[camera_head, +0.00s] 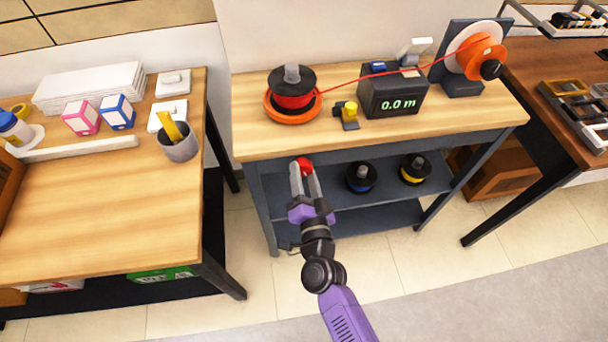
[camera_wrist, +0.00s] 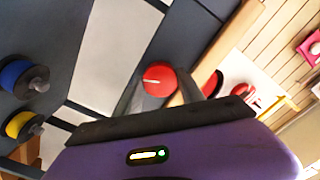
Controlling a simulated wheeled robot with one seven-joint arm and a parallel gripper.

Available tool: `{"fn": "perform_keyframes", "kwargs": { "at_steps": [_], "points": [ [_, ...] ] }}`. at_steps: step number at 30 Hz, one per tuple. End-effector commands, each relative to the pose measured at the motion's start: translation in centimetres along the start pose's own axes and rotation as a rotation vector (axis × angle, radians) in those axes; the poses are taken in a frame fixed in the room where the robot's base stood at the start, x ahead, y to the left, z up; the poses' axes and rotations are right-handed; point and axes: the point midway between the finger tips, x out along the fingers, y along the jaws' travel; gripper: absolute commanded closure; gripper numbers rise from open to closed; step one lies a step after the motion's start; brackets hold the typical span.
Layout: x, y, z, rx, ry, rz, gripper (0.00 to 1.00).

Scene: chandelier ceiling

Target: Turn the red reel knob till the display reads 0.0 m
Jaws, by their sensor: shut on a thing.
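The display box (camera_head: 394,95) on the light wooden bench reads 0.0 m in green. My gripper (camera_head: 303,166) is shut on a round red knob (camera_head: 305,164) at the bench's front edge, below the red reel. In the wrist view the red knob (camera_wrist: 159,79) shows a white line on its face, and it sits between the fingers; its mount is hidden. A red reel (camera_head: 292,99) with black flanges and a grey top stands on an orange base at the bench's left. A red line (camera_head: 365,76) runs from it past the display box to an orange-white wheel (camera_head: 474,55).
A yellow-topped block (camera_head: 349,112) stands beside the display box. Blue (camera_head: 361,178) and yellow (camera_head: 414,170) reels sit on the shelf below. A left table (camera_head: 110,220) holds boxes and a grey cup (camera_head: 179,143). A dark wooden table (camera_head: 535,75) stands at right.

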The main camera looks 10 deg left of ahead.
Motion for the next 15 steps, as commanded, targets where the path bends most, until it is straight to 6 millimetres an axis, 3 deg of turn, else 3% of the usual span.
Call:
{"fn": "perform_keyframes", "kwargs": {
  "at_steps": [15],
  "points": [
    [-0.06,0.08,0.06,0.164,-0.001,0.002,0.95]
  ]
}}
